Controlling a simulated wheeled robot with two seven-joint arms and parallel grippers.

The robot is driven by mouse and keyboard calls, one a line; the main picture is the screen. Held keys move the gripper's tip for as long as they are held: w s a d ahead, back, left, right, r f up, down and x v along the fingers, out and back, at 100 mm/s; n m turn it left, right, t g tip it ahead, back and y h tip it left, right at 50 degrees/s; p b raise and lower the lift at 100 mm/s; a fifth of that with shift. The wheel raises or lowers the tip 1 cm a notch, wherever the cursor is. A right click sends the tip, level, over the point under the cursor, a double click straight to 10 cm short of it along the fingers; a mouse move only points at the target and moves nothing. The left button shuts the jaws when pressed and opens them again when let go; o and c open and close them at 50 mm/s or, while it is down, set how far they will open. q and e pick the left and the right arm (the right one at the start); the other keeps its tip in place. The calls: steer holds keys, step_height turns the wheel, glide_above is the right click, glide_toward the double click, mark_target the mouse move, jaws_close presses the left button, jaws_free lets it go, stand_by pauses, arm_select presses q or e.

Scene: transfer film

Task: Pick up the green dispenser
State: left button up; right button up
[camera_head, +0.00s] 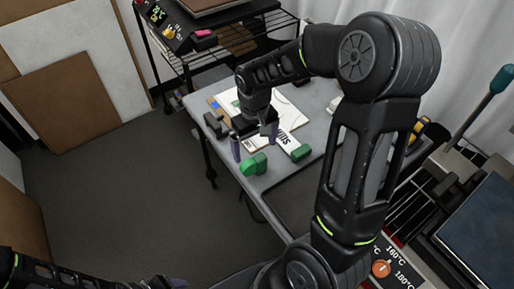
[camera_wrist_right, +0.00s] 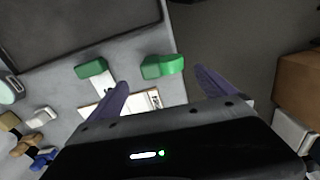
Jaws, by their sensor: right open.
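The bright green dispenser (camera_head: 254,164) lies near the front left edge of the grey table in the head view. It also shows in the wrist view (camera_wrist_right: 162,66), between and just beyond my right fingertips. My right gripper (camera_head: 254,140) is open and empty, its purple fingers spread above the table behind the dispenser. The wrist view shows both fingers (camera_wrist_right: 161,82) apart, with no visible contact with the dispenser. A part of my left gripper (camera_head: 168,282) shows at the bottom edge of the head view, too little to tell its jaws.
A darker green block (camera_head: 300,153) lies to the right of the dispenser, near a white printed sheet (camera_head: 287,112). The table (camera_head: 315,95) ends just left of the dispenser. A black wire rack (camera_head: 240,48) stands behind. Small coloured items (camera_wrist_right: 35,135) lie at lower left in the wrist view.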

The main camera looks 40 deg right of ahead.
mark_target(255, 159)
steer(key=shift+w+d+f, duration=0.4)
steer(key=shift+w, duration=0.15)
steer(key=shift+s+a+r, duration=0.4)
steer(key=shift+s+a, duration=0.1)
steer(key=shift+s, duration=0.15)
steer(key=shift+w+d+f, duration=0.1)
steer(key=shift+w+f, duration=0.05)
steer(key=shift+f, duration=0.35)
steer(key=shift+w+d+f, duration=0.1)
steer(key=shift+f, duration=0.4)
steer(key=shift+s+a+f, duration=0.1)
steer(key=shift+f, duration=0.3)
arm_select(q)
steer(key=shift+w+d+r, duration=0.1)
arm_select(e)
steer(key=shift+f+p, duration=0.75)
steer(key=shift+f, duration=1.9)
arm_select(q)
steer(key=shift+r, duration=0.55)
arm_select(e)
steer(key=shift+c, duration=0.2)
